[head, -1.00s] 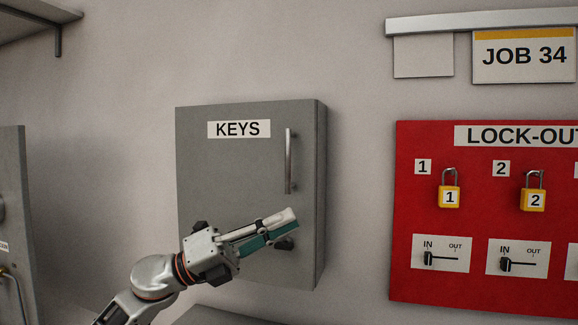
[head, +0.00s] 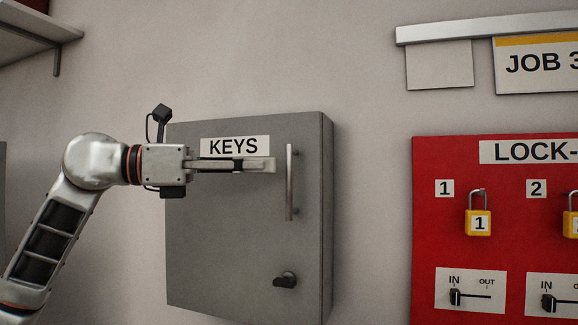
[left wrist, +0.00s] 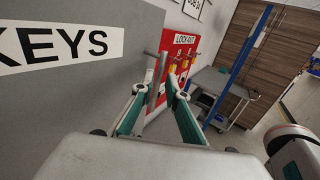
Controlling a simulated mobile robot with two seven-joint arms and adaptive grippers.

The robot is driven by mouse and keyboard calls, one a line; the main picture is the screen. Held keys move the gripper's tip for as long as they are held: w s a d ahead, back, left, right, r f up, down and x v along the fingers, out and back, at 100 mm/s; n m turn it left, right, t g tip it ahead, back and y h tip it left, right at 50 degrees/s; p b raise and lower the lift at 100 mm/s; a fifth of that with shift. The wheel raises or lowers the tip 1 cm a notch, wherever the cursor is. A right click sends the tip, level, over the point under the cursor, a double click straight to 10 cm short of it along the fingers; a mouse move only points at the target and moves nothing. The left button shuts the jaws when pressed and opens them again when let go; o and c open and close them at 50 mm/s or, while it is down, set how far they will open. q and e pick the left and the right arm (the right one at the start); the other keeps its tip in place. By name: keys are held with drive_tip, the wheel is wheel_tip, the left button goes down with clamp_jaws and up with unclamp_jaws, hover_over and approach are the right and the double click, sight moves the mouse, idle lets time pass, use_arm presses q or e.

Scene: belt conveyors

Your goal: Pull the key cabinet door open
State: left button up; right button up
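The grey key cabinet (head: 230,235), labelled KEYS, hangs on the wall with its door shut. Its upright metal bar handle (head: 290,185) is near the door's right edge. A black turn knob (head: 286,280) sits below it. Contact cannot be told. Part of my other arm (left wrist: 290,145) shows at the lower right, its fingers unclear.
A red lock-out board (head: 430,220) with yellow padlocks (head: 479,222) is on the wall to the right. A shelf (head: 35,45) is at the upper left. The left wrist view shows a cart (left wrist: 218,90) farther back. The wall between cabinet and board is bare.

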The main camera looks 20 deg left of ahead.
use_arm(q)
hover_over(288, 212)
drive_tip(key=shift+w+p, duration=0.3)
drive_tip(key=shift+w, duration=0.05)
clamp_jaws()
drive_tip(key=shift+s, duration=0.15)
